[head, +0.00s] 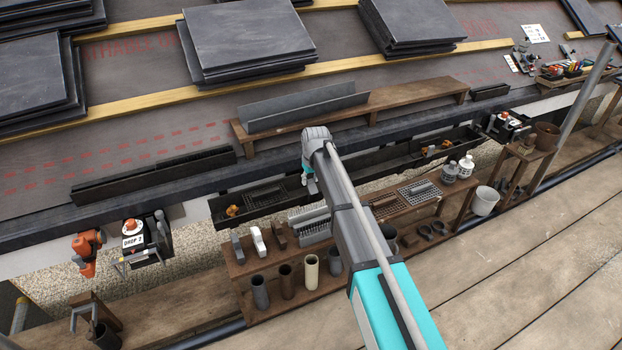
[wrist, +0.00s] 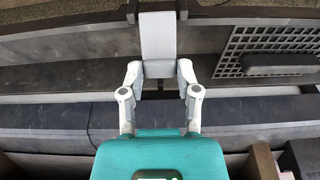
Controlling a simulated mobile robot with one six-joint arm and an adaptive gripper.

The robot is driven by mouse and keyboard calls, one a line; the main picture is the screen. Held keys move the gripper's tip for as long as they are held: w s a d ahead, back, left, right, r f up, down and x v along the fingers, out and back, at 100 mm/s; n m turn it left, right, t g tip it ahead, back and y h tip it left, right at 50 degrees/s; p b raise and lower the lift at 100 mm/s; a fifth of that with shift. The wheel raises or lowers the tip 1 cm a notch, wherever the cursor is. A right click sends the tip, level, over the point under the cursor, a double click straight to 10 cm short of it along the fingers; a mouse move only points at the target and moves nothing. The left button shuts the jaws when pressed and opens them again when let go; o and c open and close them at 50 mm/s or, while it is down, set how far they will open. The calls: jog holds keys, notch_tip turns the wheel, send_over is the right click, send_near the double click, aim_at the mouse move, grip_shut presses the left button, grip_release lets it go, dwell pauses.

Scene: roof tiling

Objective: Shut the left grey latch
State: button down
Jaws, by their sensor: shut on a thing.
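My gripper (head: 307,172) is over the dark gutter near the middle of the head view, mostly hidden behind my wrist. In the wrist view, its two fingers (wrist: 160,72) stand on either side of a flat light grey piece (wrist: 158,40) and are shut on it. The piece runs up across the dark gutter wall; its lower end shows in the head view (head: 312,187). I cannot tell from these frames whether it is the left grey latch or how far it is closed.
A dark mesh guard (head: 264,195) lies in the gutter just left of the gripper. An orange piece (head: 232,211) sits at the gutter's left end. A wooden shelf (head: 232,270) with pipe pieces stands in front. A wooden bench (head: 405,98) stands behind.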

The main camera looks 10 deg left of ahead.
jog(key=f+g+h, duration=0.1)
jog(key=w+a+g+h+b, duration=0.1)
jog(key=g, duration=0.1)
jog(key=shift+w+f, duration=0.2)
jog(key=shift+f, duration=0.15)
jog(key=shift+f+g+h+b, duration=0.4)
jog(key=shift+g+h+b, duration=0.4)
jog(key=shift+g+b, duration=0.5)
jog(key=shift+b, duration=0.05)
jog(key=shift+h, duration=0.3)
jog(key=shift+c, duration=1.6)
grip_release()
jog(key=shift+s+d+r+p, duration=0.1)
jog(key=shift+p, duration=0.2)
